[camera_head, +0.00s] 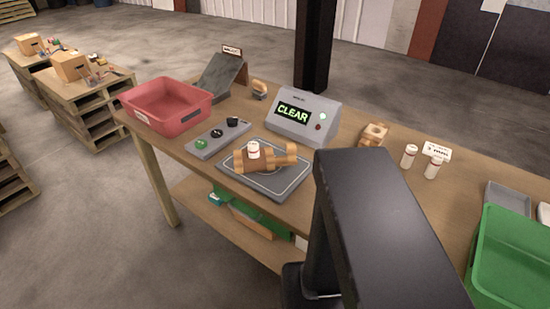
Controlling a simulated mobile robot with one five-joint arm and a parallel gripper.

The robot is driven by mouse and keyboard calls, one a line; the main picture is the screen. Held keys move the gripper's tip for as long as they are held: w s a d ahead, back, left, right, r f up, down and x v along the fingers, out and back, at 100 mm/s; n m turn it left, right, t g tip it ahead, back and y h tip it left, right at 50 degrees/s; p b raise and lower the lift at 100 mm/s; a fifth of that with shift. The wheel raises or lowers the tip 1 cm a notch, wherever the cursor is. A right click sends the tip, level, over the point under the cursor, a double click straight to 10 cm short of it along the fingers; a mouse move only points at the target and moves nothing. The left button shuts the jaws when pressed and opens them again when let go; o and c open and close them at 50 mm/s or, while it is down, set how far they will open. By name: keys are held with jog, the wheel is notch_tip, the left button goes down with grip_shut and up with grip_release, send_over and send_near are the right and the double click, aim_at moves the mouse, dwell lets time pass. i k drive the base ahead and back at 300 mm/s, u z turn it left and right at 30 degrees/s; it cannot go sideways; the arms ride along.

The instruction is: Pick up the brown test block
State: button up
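I cannot tell for sure which thing is the brown test block. A tan-brown blocky piece (374,134) stands on the workbench (330,155), right of the grey detector box. A brown and tan jointed wooden piece (268,161) lies on the grey detector plate (265,188), with a white container (253,149) standing upright on or against it. My gripper is not in view; my dark arm fills the lower middle right and hides part of the bench.
The detector box (303,119) reads CLEAR, with a button panel (217,137) beside the plate. A red bin (167,107) stands left, a dark ramp (222,77) behind it. Two white bottles (434,167) and a green bin (512,258) are right. A dark post (313,45) rises behind.

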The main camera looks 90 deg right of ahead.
aim_at(266, 160)
jog(key=z, duration=0.9)
jog(key=i, duration=0.55)
jog(key=z, duration=0.05)
jog(key=k, duration=0.55)
jog(key=u, duration=0.1)
